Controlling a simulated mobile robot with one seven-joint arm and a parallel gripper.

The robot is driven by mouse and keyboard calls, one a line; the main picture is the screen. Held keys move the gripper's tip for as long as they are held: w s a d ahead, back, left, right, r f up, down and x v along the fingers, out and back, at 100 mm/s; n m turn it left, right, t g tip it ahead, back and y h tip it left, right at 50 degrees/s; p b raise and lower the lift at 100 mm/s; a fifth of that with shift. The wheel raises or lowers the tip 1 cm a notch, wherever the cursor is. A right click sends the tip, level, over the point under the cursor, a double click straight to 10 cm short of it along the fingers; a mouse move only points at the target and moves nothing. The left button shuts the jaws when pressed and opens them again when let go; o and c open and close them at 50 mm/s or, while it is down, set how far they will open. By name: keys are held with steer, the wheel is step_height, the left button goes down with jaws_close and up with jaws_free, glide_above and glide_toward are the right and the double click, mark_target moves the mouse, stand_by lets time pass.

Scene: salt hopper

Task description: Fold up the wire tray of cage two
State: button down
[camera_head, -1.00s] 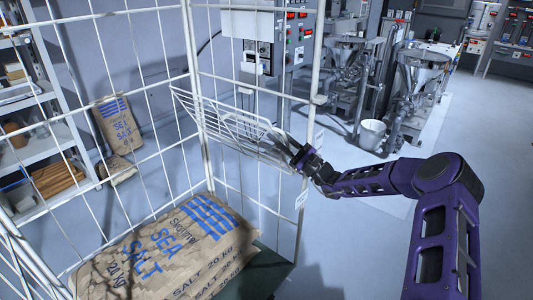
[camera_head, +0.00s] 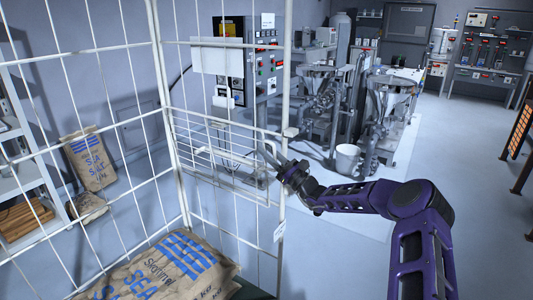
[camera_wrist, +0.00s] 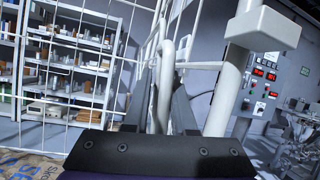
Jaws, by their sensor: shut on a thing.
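The white wire tray (camera_head: 225,121) is on the side of the wire cage (camera_head: 167,90), between its corner post and the post nearer my arm. It stands steeply, close to the cage side. My gripper (camera_head: 270,157) is at the tray's right end, beside the nearer post. In the wrist view my gripper (camera_wrist: 159,75) has a white rod between its two dark fingers and is shut on it. The rod appears to be part of the tray. The exact contact is partly hidden by the fingers.
Salt sacks (camera_head: 165,268) lie stacked at the bottom of the cage. Another sack (camera_head: 92,160) leans on the wall behind. A control cabinet (camera_head: 230,75) and a white bucket (camera_head: 347,158) stand beyond the cage. The floor at right is clear.

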steer(key=shift+d, duration=0.1)
steer(key=c, duration=0.9)
jaws_free()
steer(key=shift+f, duration=0.1)
steer(key=v, duration=1.7)
steer(key=shift+s+d+b, duration=0.1)
steer(key=shift+s+b, duration=0.1)
steer(key=shift+b, duration=0.15)
